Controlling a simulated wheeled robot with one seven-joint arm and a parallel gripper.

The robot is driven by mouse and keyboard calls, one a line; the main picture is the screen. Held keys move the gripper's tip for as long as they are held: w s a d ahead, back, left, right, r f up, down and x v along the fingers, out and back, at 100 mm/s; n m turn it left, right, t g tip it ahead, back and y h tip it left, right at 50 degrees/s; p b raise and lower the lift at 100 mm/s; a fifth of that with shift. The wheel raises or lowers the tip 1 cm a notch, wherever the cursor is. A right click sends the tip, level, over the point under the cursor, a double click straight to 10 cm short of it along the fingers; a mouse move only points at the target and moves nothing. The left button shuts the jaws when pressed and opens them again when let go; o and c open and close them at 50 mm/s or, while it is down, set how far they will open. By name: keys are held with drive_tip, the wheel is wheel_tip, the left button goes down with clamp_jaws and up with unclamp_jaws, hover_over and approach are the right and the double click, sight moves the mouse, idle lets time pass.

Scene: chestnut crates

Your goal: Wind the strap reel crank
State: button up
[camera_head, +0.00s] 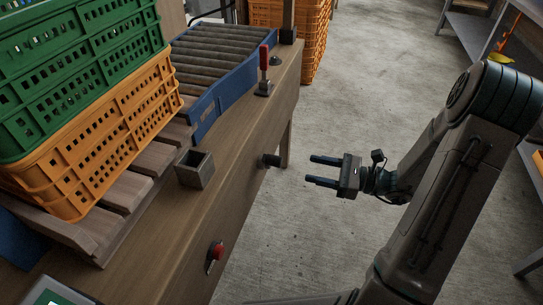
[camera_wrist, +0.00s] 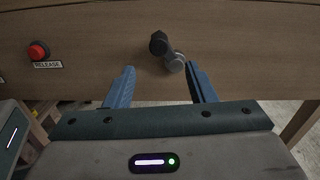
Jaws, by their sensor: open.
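The crank (camera_wrist: 174,62) sticks out of the wooden bench front in the wrist view, with a round metallic end and a black knob (camera_wrist: 158,42) up and left of it. In the head view only its dark end (camera_head: 270,160) shows at the bench front. My gripper (camera_head: 310,169) is open and empty, its fingers pointing left at the crank with a gap between. In the wrist view the open fingers (camera_wrist: 160,68) stand either side of and below the crank. No strap can be made out.
A red button (camera_wrist: 38,50) labelled RELEASE is left of the crank. On the bench are a small open box (camera_head: 195,170), a red-handled lever (camera_head: 264,70), a roller conveyor (camera_head: 215,60) and stacked orange (camera_head: 100,140) and green crates (camera_head: 80,70). Concrete floor beside the bench is clear.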

sight(272, 161)
drive_tip(key=b+x, duration=0.3)
drive_tip(key=x, duration=0.8)
drive_tip(key=shift+s+f, duration=0.1)
drive_tip(key=shift+w+a+b, duration=0.3)
drive_tip(key=shift+a+b, duration=0.05)
drive_tip(key=shift+a, duration=0.3)
clamp_jaws()
